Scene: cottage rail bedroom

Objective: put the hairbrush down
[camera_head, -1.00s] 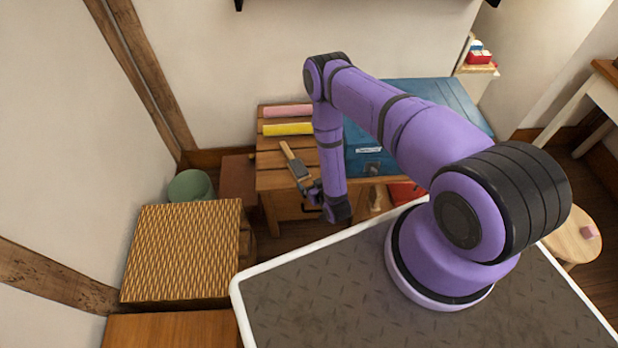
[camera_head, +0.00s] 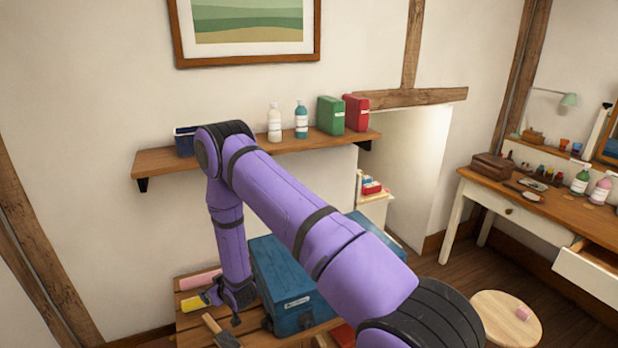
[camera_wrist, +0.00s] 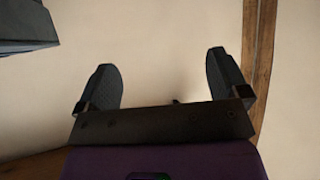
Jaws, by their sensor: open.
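My gripper (camera_head: 230,305) hangs low over the back of the wooden slatted table (camera_head: 190,335), left of the blue chest. In the wrist view my gripper (camera_wrist: 163,75) is open, with nothing between its fingers and pale wall beyond. A thing with a light wooden handle and a dark block-like head (camera_head: 221,331) lies on the table just in front of my gripper, apart from it. It may be the hairbrush; its shape is not clear enough to be sure. A small dark handled thing (camera_head: 525,194) lies on the dressing table at the right.
The blue chest (camera_head: 295,290) stands close right of my gripper. Pink (camera_head: 200,279) and yellow (camera_head: 192,303) rolls lie to its left. A wall shelf (camera_head: 160,161) with bottles and boxes is above. A round stool (camera_head: 490,310) stands at right.

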